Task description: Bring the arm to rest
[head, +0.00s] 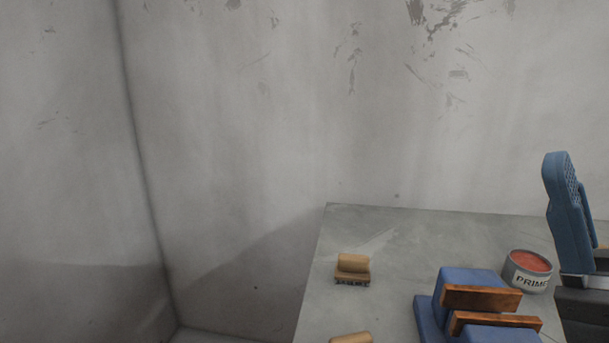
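A grey table (440,225) stands at lower right against a stained wall. On it are a wooden-backed brush (352,266), a blue block with brown bars (470,277) and a can marked PRIME (528,270). A tall blue piece (566,215) rises at right. Another tan object (351,338) is cut off below.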

